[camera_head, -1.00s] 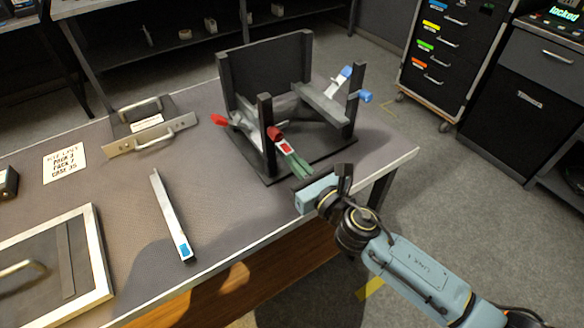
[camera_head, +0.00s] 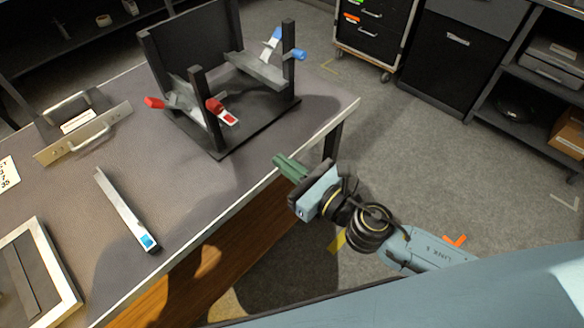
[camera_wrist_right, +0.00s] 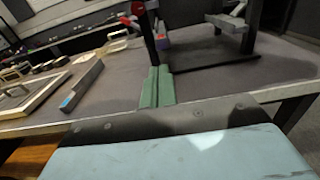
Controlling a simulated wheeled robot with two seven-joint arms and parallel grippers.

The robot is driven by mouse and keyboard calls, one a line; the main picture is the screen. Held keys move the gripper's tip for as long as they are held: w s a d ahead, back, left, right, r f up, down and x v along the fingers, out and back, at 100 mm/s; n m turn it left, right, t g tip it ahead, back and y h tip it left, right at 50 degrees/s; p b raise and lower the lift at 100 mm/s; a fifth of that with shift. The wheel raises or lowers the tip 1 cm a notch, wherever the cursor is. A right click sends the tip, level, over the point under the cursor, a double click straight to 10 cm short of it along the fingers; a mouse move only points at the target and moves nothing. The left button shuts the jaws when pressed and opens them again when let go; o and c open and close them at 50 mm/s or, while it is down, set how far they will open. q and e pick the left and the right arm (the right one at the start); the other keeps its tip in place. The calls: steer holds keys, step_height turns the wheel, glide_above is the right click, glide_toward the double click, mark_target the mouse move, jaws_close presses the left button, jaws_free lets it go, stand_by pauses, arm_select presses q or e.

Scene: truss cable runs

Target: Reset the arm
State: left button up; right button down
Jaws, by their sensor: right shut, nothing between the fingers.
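My right gripper (camera_head: 283,165) is at the table's front edge, in front of the dark truss stand. Its green fingers are together with nothing between them. In the right wrist view the shut green fingers (camera_wrist_right: 157,86) point toward the stand. My right arm comes in from the lower right. The truss stand (camera_head: 257,125) is on the table, with red-ended pieces (camera_head: 220,111) at its front left and blue-ended pieces (camera_head: 296,54) at its right. My left gripper is not in view.
A grey bar with a blue end (camera_head: 124,210) lies on the table (camera_head: 190,195). A handled panel (camera_head: 85,133) is further back and a pale frame (camera_head: 52,262) is at lower left. Drawer cabinets (camera_head: 375,30) stand beyond open floor at the right.

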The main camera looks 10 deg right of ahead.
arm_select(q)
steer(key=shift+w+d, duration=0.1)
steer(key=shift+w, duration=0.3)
arm_select(e)
steer(key=shift+v, duration=0.75)
